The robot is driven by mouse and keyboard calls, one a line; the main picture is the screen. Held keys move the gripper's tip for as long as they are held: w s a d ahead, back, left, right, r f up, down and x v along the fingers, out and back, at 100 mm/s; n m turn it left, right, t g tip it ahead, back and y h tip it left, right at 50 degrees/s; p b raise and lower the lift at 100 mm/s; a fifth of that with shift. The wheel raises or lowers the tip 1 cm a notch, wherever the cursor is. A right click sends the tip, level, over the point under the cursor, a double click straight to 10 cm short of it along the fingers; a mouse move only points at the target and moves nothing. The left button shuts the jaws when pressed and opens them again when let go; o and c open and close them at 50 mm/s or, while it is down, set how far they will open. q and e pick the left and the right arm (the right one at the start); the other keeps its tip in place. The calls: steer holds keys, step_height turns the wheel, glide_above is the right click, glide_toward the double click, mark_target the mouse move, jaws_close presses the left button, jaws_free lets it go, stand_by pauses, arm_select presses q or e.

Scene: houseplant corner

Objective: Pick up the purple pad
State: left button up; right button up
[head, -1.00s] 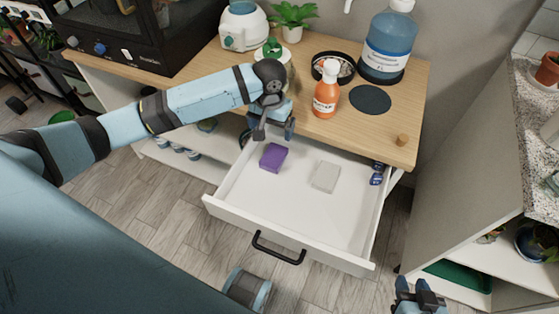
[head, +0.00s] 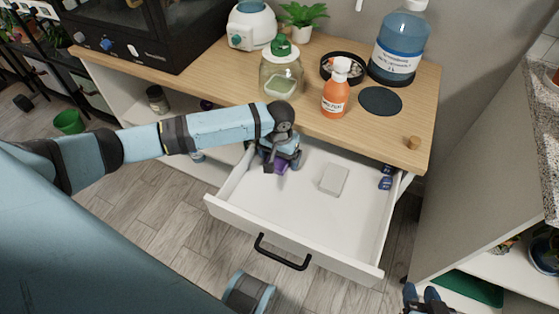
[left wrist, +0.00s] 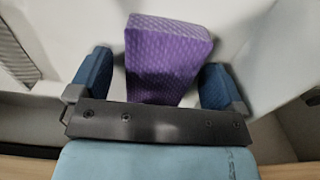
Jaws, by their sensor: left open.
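The purple pad (head: 281,167) lies in the open white drawer (head: 309,214), near its back left corner, and is partly hidden by my gripper in the head view. My left gripper (head: 277,168) is down in the drawer over the pad. In the left wrist view the purple pad (left wrist: 166,58) stands between the two blue fingers of the gripper (left wrist: 156,82). The fingers are open, with a gap visible on each side of the pad. My right gripper (head: 424,297) shows only in part at the bottom right edge, away from the drawer.
A pale grey pad (head: 334,180) lies in the drawer to the right. Blue items (head: 386,179) sit at the drawer's right side.

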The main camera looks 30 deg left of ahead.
arm_select(q)
steer(key=c, duration=1)
step_height(320, 180, up, 20)
steer(key=p, duration=0.5)
